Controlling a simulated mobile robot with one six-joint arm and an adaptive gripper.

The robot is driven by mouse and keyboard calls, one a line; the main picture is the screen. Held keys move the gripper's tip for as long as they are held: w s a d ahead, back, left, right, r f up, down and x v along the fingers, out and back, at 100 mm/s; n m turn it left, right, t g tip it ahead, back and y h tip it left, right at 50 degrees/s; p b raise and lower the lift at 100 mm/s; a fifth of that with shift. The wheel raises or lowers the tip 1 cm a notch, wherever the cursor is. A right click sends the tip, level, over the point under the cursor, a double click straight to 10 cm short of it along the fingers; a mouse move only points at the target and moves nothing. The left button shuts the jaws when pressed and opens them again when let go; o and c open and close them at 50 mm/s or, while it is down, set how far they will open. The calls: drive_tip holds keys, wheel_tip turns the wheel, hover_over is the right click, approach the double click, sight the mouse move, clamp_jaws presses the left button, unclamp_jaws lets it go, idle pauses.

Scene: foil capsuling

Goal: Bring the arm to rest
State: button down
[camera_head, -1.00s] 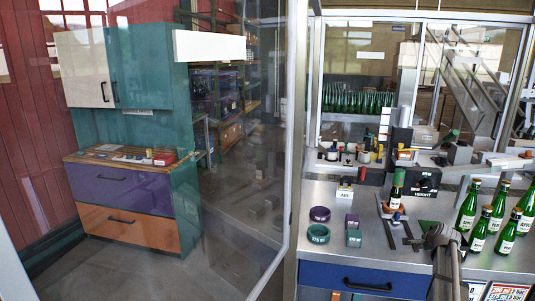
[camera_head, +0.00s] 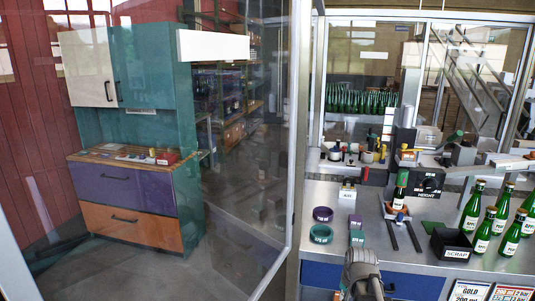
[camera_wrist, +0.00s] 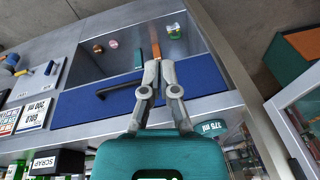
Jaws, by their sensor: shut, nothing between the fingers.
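My gripper shows in the wrist view (camera_wrist: 159,66) with its two grey fingers close together and nothing between them. In the head view my arm's end (camera_head: 362,272) is at the bottom edge, over the front of the workbench (camera_head: 325,258). The fingertips cannot be made out there. In the wrist view the fingers lie across a blue drawer front (camera_wrist: 190,100) with a black handle. Whether they touch it cannot be told.
A black SCRAP bin (camera_head: 452,246) and several green bottles (camera_head: 472,210) stand on the right of the bench. A purple ring (camera_head: 323,214) and a teal ring (camera_head: 321,234) are at left. A bottle (camera_head: 400,190) stands in the fixture. A glass panel (camera_head: 250,150) is left of the bench.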

drive_tip(key=s+a+n+g, duration=0.2)
drive_tip(key=s+a+n, duration=0.2)
drive_tip(key=s+a, duration=0.3)
drive_tip(key=s, duration=0.2)
drive_tip(key=shift+s+f+n+h, duration=0.2)
drive_tip(key=shift+s+n+h, duration=0.1)
drive_tip(key=shift+s+h, duration=0.1)
